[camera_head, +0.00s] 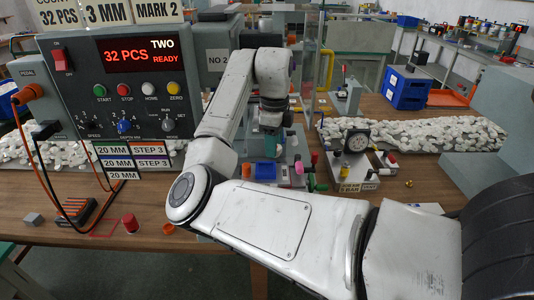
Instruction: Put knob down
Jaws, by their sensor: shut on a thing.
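My gripper (271,133) points down at the far end of my arm, over the fixture area in the middle of the bench. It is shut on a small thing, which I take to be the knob. The thing is largely hidden and too small for its shape to be clear. A teal part (270,148) shows at the fingers; I cannot tell whether it belongs to the gripper or to the held thing. A separate red knob-like piece (130,223) stands on the bench at the front left, beside a red outlined square (101,229).
The grey control box (112,75) with cables stands at left. A fixture with coloured knobs (314,158) and a dial gauge block (356,141) stand near the gripper.

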